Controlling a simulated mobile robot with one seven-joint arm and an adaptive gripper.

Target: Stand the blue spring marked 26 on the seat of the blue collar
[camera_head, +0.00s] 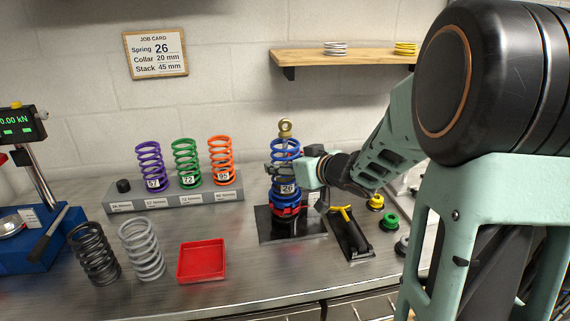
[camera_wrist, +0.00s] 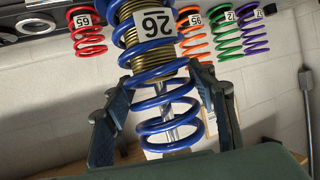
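The blue spring marked 26 (camera_head: 287,174) is upright around the shock absorber, which stands on a black base plate (camera_head: 268,236). It also shows in the wrist view (camera_wrist: 168,97), its coils around the gold body and bright rod. The blue collar (camera_head: 277,204) is low on the shock, by a red ring. I cannot tell whether the spring's lower end touches its seat. My gripper (camera_head: 283,170) reaches in from the right at the spring's upper part. In the wrist view its fingers (camera_wrist: 163,90) lie on both sides against the coils.
A grey rack (camera_head: 183,198) holds purple, green and orange springs. A black spring (camera_head: 95,253), a grey spring (camera_head: 141,249) and a red tray (camera_head: 202,260) are front left. A yellow-handled tool (camera_head: 346,222) lies right of the shock. The brass eye (camera_head: 285,128) rises above the spring.

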